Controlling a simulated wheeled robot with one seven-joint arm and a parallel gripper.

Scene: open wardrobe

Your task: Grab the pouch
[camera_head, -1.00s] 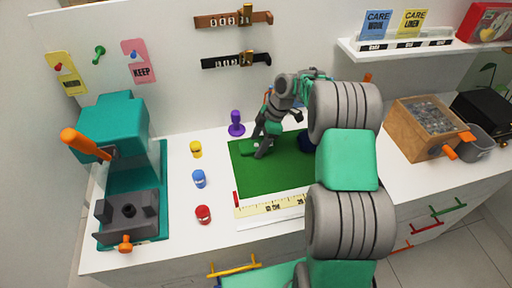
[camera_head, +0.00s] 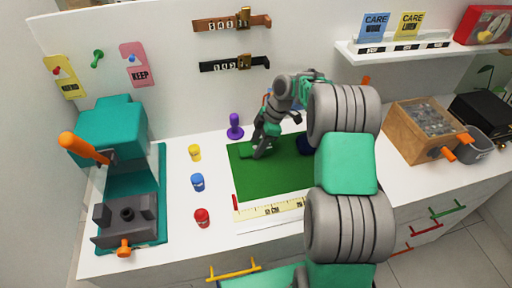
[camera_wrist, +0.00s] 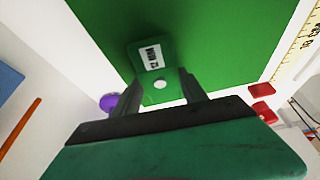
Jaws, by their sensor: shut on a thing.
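The pouch (camera_wrist: 152,62) is a small green pouch with a white printed label and a pale round button. It lies over the green mat (camera_wrist: 205,30), which also shows in the head view (camera_head: 280,180). My gripper (camera_wrist: 165,84) is shut on the pouch's near part, with one finger at each side. In the head view my gripper (camera_head: 256,152) is low over the left part of the mat. There the pouch (camera_head: 247,153) is a small green patch, partly hidden by the fingers. I cannot tell whether it touches the mat.
A purple stamp (camera_head: 235,127) stands just behind the mat's left corner. Yellow (camera_head: 194,153), blue (camera_head: 198,182) and red (camera_head: 202,217) small jars stand left of the mat. A ruler (camera_head: 268,210) lies along its front edge. A teal press (camera_head: 112,135) stands far left.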

